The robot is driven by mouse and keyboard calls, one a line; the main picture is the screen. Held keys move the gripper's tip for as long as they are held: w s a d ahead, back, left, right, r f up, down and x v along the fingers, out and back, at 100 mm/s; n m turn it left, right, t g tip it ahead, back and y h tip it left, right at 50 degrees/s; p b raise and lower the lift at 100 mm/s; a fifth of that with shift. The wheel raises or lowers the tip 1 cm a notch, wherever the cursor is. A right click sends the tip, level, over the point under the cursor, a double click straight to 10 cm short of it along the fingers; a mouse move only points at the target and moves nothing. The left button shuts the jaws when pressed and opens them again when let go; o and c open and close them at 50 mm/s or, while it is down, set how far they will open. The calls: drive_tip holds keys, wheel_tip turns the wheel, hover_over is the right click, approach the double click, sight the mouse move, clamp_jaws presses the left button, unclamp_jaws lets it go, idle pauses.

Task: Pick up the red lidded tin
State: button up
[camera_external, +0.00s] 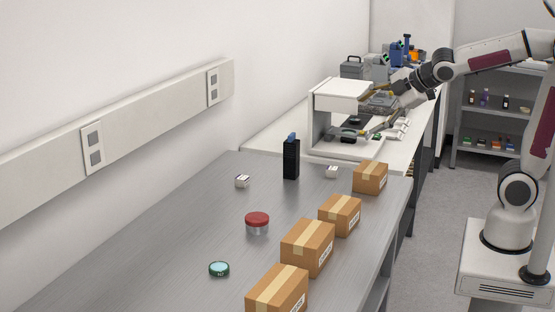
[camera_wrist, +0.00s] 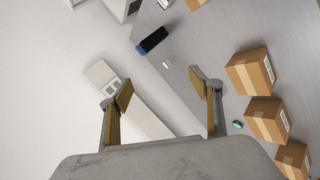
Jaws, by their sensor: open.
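The red lidded tin (camera_external: 257,222) stands upright on the grey bench in the external view, with a red lid over a silvery body. It is left of the row of cardboard boxes. I cannot see it in the wrist view, where my fingers cover part of the bench. My gripper (camera_wrist: 161,88) is open and empty, with its two fingers spread wide. In the external view my arm's end is far back, near the white instrument, well away from the tin and above the benches.
Several cardboard boxes (camera_external: 307,246) line the bench's right side. A tall black object with a blue top (camera_external: 291,158) stands behind the tin. A small white box (camera_external: 242,181) and a round green-teal item (camera_external: 219,269) are nearby. The white instrument (camera_external: 338,95) stands at the back.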

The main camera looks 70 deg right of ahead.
drive_tip(key=w+a+f+n+t+y, duration=0.1)
drive_tip(key=w+a+f+n+y, duration=0.2)
drive_tip(key=w+n, duration=0.7)
drive_tip(key=w+a+f+n+t+y, duration=0.1)
drive_tip(key=w+a+n+t+y, duration=0.3)
drive_tip(key=w+n, duration=0.65)
drive_tip(key=n+g+y, duration=0.7)
drive_tip(key=n+g, duration=0.2)
drive_tip(key=n, duration=0.8)
approach(257, 222)
drive_tip(key=w+f, duration=0.1)
drive_tip(key=w+d+f, duration=0.1)
drive_tip(key=w, duration=0.1)
drive_tip(key=shift+s+f+y, duration=0.3)
drive_tip(key=shift+f, duration=0.05)
drive_tip(key=shift+a+g, duration=0.1)
drive_tip(key=shift+g, duration=0.2)
drive_tip(key=shift+x, duration=1.25)
drive_tip(key=shift+x, duration=2.6)
